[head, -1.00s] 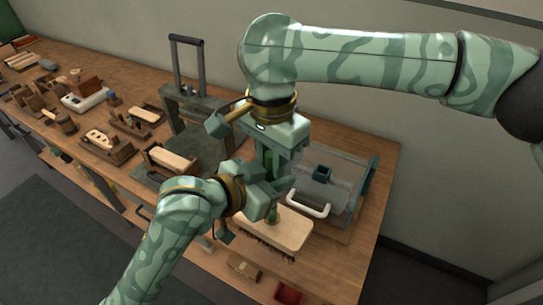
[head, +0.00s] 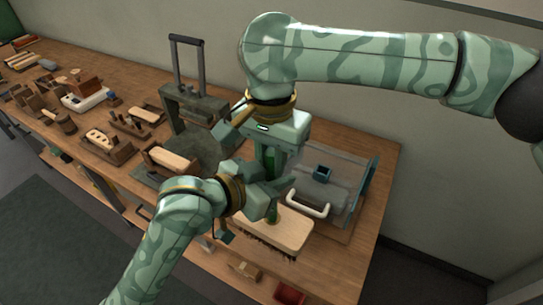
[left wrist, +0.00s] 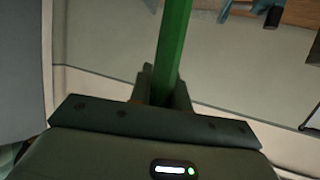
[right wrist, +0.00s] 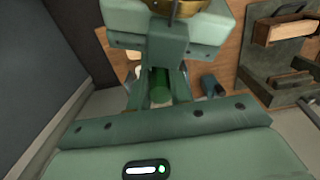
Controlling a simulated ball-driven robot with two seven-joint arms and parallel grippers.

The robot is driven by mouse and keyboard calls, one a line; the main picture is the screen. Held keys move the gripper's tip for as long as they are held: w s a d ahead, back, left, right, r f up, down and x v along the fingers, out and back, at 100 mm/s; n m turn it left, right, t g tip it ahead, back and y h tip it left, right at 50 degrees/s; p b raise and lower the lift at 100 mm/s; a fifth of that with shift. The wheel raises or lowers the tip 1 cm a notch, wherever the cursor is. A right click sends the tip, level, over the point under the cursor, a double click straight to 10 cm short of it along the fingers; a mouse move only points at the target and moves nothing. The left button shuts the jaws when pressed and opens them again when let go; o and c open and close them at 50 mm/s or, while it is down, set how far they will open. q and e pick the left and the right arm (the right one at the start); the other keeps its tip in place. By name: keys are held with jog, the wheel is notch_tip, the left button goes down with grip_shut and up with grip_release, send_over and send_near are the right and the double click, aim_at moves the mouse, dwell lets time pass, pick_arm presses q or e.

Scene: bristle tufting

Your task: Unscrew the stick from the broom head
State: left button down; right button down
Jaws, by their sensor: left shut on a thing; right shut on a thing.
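The green stick (head: 271,214) stands upright from the wooden broom head (head: 290,233), which has dark bristles underneath, near the front of the bench. My left gripper (head: 270,190) is shut on the stick low down, just above the broom head. My right gripper (head: 271,152) comes from above and is shut on the stick's upper part. The stick (left wrist: 174,45) passes between my left fingers in the left wrist view. The right wrist view looks down on the stick (right wrist: 159,88) between my right fingers. The joint of stick and broom head is mostly hidden.
A clear box (head: 345,180) with a white handle (head: 309,203) stands right of the broom head. A dark press-like stand (head: 190,105) is behind left. Wooden fixtures and brush blocks fill the bench's left. A red box (head: 289,294) lies near the front edge.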

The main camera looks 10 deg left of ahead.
jog(key=shift+w+r, duration=0.15)
jog(key=shift+w, duration=0.15)
jog(key=c, duration=1.3)
grip_release()
jog(key=shift+s, duration=0.1)
jog(key=shift+o, duration=0.5)
notch_tip(320, 180, up, 4)
jog(key=shift+r, duration=0.2)
jog(key=shift+m+t, duration=0.6)
jog(key=r, duration=0.6)
jog(key=shift+w+r, duration=0.15)
jog(key=shift+w, duration=0.2)
jog(key=s+m, duration=0.1)
jog(key=m+g, duration=0.1)
jog(key=m, duration=0.1)
jog(key=shift+s+r, duration=0.3)
jog(key=shift+s, duration=0.1)
notch_tip(320, 180, down, 11)
jog(key=shift+w+d+f, duration=0.1)
jog(key=shift+d, duration=0.05)
